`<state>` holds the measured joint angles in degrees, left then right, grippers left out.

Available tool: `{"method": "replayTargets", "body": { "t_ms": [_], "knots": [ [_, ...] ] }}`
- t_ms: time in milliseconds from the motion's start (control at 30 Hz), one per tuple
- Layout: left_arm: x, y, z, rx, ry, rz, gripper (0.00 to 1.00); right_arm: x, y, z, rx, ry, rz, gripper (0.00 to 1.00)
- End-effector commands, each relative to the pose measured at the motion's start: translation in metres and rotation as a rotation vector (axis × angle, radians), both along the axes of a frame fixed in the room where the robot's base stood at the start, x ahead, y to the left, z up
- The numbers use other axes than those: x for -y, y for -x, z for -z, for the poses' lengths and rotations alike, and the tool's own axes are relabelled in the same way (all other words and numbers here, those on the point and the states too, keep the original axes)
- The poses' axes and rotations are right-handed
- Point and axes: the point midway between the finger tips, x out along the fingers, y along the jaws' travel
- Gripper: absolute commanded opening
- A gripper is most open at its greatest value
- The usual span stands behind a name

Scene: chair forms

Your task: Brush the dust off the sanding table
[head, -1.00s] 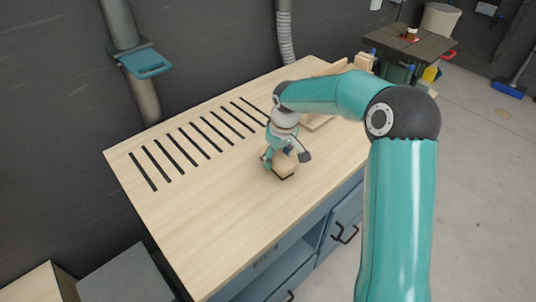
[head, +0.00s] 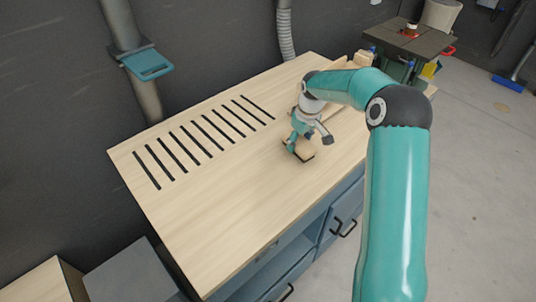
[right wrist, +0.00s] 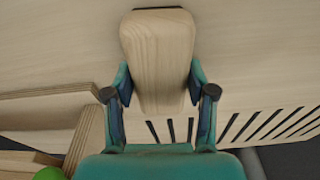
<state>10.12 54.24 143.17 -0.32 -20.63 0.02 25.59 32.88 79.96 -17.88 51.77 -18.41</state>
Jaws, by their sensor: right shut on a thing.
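The sanding table (head: 220,205) has a pale wooden top with several black slots (head: 185,150) along its back left part. I can make out no separate dust on it. My right gripper (head: 303,142) is shut on a wooden brush (head: 300,153), low over the top, right of the slots. In the right wrist view the brush's pale handle (right wrist: 158,62) sits between the two fingers, with a dark strip at its far edge. Whether the bristles touch the table is hidden. My left gripper is not in view.
Wooden boards (head: 343,68) lie at the table's right end; their edges show in the right wrist view (right wrist: 88,138). A grey hose (head: 285,35) and a pipe with a teal gate (head: 148,64) stand behind. The front left of the top is clear.

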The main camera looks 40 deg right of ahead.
Motion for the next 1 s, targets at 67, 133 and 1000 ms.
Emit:
{"method": "replayTargets", "body": {
  "t_ms": [67, 133, 1000],
  "knots": [
    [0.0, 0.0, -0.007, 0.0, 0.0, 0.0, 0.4, 0.004, 0.0, -0.006, 0.0, 0.0, 0.0, 0.18],
    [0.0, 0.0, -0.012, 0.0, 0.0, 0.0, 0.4, 0.003, -0.001, -0.021, 0.004, 0.002, -0.001, 0.18],
    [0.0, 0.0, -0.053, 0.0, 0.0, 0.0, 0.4, 0.001, -0.001, -0.082, 0.001, -0.001, -0.003, 0.18]
  ]
}}
